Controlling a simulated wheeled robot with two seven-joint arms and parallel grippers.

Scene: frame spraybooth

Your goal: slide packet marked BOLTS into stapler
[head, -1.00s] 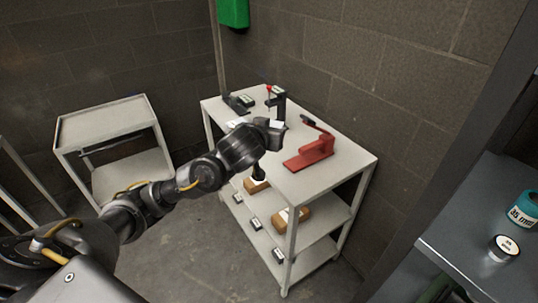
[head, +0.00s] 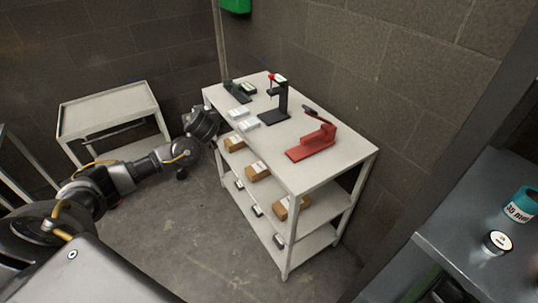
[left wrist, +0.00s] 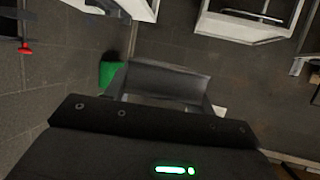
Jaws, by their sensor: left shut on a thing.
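My left gripper (head: 207,114) is beside the left end of the shelf unit's top, clear of the tools. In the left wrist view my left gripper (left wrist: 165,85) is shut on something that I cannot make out. A small white corner (left wrist: 220,112) shows by its right finger. Two pale packets (head: 247,125) lie flat on the top shelf; their print is too small to read. A red stapler-like tool (head: 315,143) stands at the right of the top shelf. A black upright tool with a red knob (head: 278,102) stands left of it. My right gripper is not in view.
The shelf unit (head: 345,160) has brown boxes (head: 257,171) and small dark boxes on its lower levels. A bare cart (head: 105,108) stands at left. A metal bench (head: 460,235) holds jars at right.

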